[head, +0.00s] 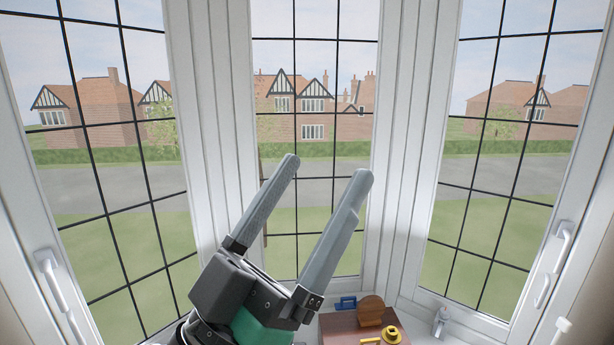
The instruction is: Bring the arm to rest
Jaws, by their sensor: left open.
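My left gripper (322,173) is in the middle of the head view, raised in front of the centre window. Its two long grey fingers point up and are spread apart. Nothing is between them. Its dark body with a green part rises from the bottom edge of the picture. My right gripper is not in view.
Bay windows surround the gripper, with white frames and handles at left (62,290) and right (553,262). A blue object (346,302) lies behind.

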